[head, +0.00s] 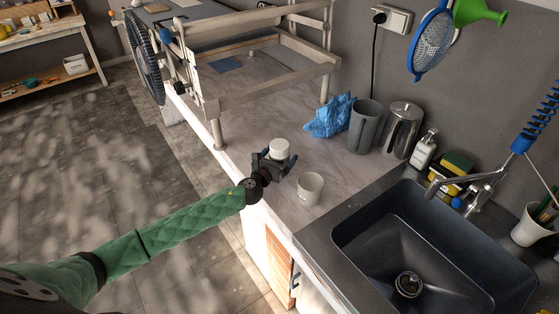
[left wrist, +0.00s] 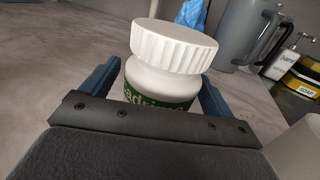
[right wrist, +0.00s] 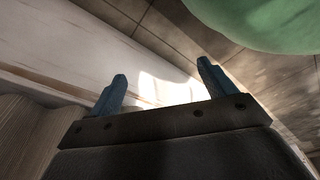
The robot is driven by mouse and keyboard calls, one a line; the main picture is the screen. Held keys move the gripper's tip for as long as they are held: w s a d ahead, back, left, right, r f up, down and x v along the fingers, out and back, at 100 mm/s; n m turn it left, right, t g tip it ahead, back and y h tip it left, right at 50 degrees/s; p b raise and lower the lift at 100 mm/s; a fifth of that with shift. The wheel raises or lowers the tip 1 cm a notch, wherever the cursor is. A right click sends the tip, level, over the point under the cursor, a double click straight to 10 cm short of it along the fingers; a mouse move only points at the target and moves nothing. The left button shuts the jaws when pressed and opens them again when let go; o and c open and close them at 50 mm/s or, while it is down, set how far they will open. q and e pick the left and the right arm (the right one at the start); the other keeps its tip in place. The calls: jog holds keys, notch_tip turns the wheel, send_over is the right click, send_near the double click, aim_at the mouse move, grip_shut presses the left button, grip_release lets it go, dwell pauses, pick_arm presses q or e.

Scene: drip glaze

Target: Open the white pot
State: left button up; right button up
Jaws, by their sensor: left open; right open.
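The white pot (head: 278,150) has a ribbed white lid and stands upright on the counter. In the left wrist view, its lid (left wrist: 172,46) and its body with a green label (left wrist: 160,95) show between my fingers. My left gripper (head: 274,161) is open around the pot's body, one blue finger on each side, below the lid. I cannot tell whether the fingers touch it. My right gripper (right wrist: 161,90) is open and empty, pointing down beside the counter side; it is not visible in the head view.
A white cup (head: 310,188) stands close to the right of the pot. A blue crumpled bag (head: 329,117), a grey jug (head: 363,127) and a metal canister (head: 401,131) stand behind. A wooden frame (head: 262,60) is at the back left, a dark sink (head: 408,240) to the right.

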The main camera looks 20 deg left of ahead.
pick_arm(q)
jog(key=shift+x, duration=0.8)
jog(key=shift+f, duration=0.1)
jog(key=c, duration=1.2)
pick_arm(e)
jog(key=shift+w, duration=0.1)
jog(key=shift+a+r, duration=0.1)
